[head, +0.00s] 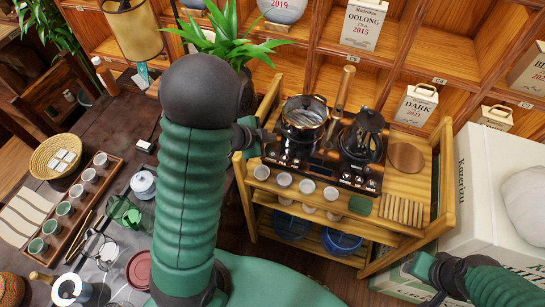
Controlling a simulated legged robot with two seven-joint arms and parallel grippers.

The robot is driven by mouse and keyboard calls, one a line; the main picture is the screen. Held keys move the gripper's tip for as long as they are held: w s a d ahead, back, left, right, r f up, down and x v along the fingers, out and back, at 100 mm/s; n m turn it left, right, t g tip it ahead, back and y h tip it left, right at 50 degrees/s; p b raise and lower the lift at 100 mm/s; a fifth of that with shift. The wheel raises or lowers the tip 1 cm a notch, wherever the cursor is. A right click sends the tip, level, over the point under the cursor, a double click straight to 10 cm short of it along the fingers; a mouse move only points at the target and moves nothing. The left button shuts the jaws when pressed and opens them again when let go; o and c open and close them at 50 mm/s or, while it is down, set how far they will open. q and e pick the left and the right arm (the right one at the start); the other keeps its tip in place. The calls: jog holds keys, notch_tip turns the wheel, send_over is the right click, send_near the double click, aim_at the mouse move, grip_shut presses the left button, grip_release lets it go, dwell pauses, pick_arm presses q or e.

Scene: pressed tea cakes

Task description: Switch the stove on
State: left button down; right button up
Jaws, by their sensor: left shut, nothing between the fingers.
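The stove (327,158) is a black two-burner hob on top of a wooden shelf cart. Its front edge carries small lit white and orange markings on the left and right. A glass-lidded pot (304,112) stands on the left burner and a dark pot with a tall handle (364,133) on the right one. My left gripper (268,138) is shut and empty at the stove's left side, close to the pot; I cannot tell whether it touches. My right gripper (428,270) is low at the right, away from the stove; its fingers are unclear.
The cart (444,178) has small cups along its front and blue bowls below. A wooden slatted rack (403,211) sits front right. A white box (480,190) stands right of the cart. A dark table (118,125) with tea ware is at left.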

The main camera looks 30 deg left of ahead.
aim_at(270, 155)
pick_arm(q)
notch_tip(270, 155, down, 6)
jog(key=b, duration=0.4)
jog(key=shift+d+r, duration=0.1)
jog(key=shift+r, duration=0.1)
dwell(1.5)
jog(key=shift+f, duration=0.35)
jog(key=shift+f+b, duration=0.25)
jog(key=shift+b, duration=0.1)
dwell(0.3)
jog(key=shift+r+p, duration=0.7)
jog(key=shift+p, duration=0.05)
jog(key=shift+r, duration=0.1)
